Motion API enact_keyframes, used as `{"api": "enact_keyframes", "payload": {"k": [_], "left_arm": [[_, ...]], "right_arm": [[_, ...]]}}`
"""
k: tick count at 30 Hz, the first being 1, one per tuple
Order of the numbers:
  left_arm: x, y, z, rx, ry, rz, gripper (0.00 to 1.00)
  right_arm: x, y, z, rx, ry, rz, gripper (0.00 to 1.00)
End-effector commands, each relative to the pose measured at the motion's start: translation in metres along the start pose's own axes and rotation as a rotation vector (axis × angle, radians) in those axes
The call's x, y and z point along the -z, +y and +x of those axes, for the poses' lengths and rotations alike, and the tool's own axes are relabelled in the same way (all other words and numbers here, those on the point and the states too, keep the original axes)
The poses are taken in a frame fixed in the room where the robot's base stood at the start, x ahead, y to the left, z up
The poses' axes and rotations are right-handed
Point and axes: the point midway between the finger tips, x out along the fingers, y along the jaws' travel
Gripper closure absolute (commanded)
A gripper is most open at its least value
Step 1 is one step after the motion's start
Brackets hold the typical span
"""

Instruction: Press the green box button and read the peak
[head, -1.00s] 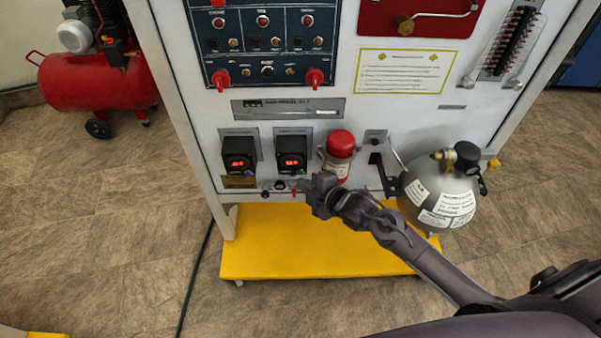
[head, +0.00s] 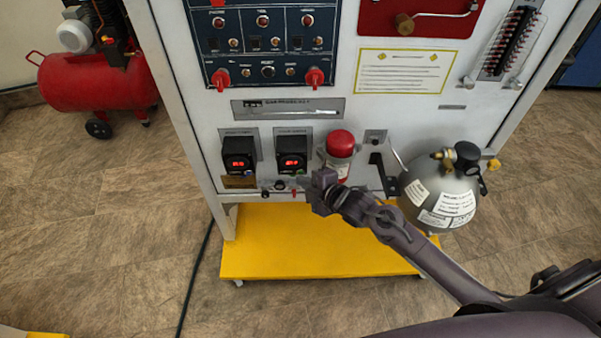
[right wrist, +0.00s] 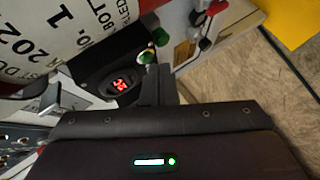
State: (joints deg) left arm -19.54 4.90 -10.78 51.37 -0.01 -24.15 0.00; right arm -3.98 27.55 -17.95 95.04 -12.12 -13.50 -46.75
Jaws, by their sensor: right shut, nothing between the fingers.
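Two small black boxes with red digits sit low on the white panel: a left one (head: 239,154) and a right one (head: 291,153). The right wrist view shows a black box with a lit red display (right wrist: 120,86), its digits too small to read surely. A green button (right wrist: 147,57) sits on it. My right gripper (head: 303,183) is shut and empty, at the lower edge of the right box. In the right wrist view its fingers (right wrist: 156,82) are close beside the green button; I cannot tell whether they touch it. My left gripper is out of view.
A red-capped bottle (head: 341,146) stands just right of the boxes. A grey gas sphere (head: 440,198) with valves hangs further right. A yellow base (head: 290,250) lies below the panel. A red compressor (head: 95,82) stands at left; floor in front is open.

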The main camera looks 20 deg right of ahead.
Motion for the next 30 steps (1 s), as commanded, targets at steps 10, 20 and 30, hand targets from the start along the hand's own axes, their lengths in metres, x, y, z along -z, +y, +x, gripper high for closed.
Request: {"api": "enact_keyframes", "payload": {"k": [10, 20, 30], "left_arm": [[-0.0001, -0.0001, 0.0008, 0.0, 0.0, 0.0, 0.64], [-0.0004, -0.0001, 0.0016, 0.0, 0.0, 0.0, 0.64], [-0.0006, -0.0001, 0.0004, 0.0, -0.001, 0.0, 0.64]], "right_arm": [[-0.0021, 0.0021, 0.0028, 0.0, 0.0, -0.001, 1.0], [-0.0044, 0.0037, 0.0056, 0.0, -0.001, -0.001, 1.0], [-0.0039, 0.0039, 0.0044, 0.0, -0.001, 0.0, 1.0]]}}
